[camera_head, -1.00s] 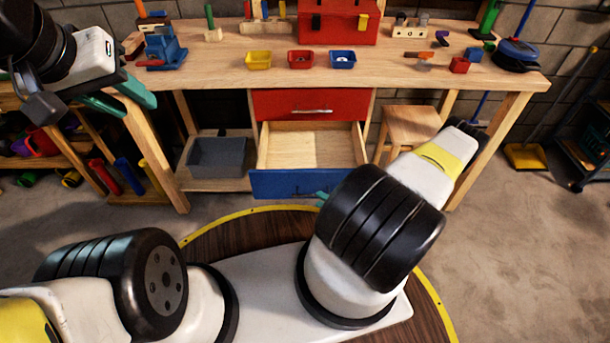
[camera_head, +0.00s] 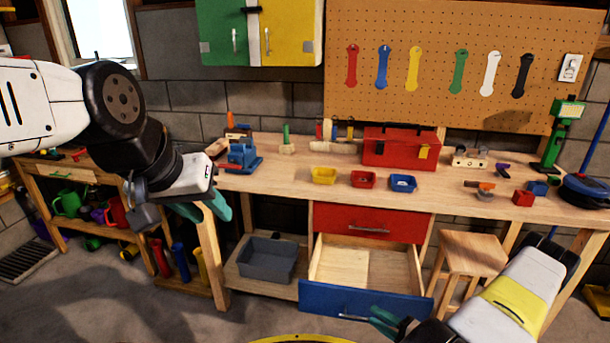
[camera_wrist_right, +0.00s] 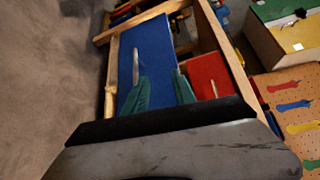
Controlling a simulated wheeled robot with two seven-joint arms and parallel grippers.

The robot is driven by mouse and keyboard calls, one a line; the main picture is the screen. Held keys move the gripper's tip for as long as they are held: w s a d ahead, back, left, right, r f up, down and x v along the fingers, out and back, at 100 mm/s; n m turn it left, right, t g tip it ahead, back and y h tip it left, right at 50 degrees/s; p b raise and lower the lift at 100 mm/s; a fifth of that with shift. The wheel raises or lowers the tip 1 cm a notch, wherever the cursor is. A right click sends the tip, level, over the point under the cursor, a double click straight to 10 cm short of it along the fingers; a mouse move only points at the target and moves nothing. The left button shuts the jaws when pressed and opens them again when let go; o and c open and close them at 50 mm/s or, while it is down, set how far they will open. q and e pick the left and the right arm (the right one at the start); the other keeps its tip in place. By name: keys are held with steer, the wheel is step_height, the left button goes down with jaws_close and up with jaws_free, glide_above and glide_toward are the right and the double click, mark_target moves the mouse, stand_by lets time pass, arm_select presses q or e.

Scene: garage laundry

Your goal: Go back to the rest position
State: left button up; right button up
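My left gripper (camera_head: 204,209) hangs in front of the workbench's left end in the head view, its teal fingers apart and nothing seen between them. My right gripper (camera_head: 377,318) is low in front of the blue drawer front (camera_head: 325,298), near its bottom edge and handle. In the right wrist view the two teal fingers (camera_wrist_right: 162,92) of the right gripper are apart and empty, with the blue drawer front (camera_wrist_right: 150,48) and its handle beyond. I cannot tell whether they touch the drawer.
The open drawer (camera_head: 340,262) looks empty and juts out below a shut red drawer (camera_head: 335,220). A stool (camera_head: 470,252) stands to its right. The workbench (camera_head: 285,178) holds a red toolbox (camera_head: 385,150) and small trays. A grey bin (camera_head: 266,259) sits on the low shelf.

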steer(key=a+r+n+g, duration=0.3)
steer(key=r+g, duration=0.1)
steer(key=r, duration=0.6)
steer(key=a+r+n+g, duration=0.3)
steer(key=r+g, duration=0.1)
steer(key=r, duration=0.5)
steer(key=a+r+n+g, duration=0.3)
steer(key=r+n+g, duration=0.1)
steer(key=r, duration=0.6)
steer(key=s+r+n+t+h, duration=0.1)
steer(key=s+r+t+h, duration=0.1)
steer(key=s+r+h, duration=0.2)
steer(key=s+a+r+n+t+h, duration=0.1)
steer(key=s+r+t+h, duration=0.2)
steer(key=s+r, duration=0.7)
step_height(320, 180, up, 7)
steer(key=shift+r+t+h, duration=0.15)
steer(key=shift+t+h, duration=0.15)
steer(key=shift+h, duration=0.4)
steer(key=shift+a, duration=0.1)
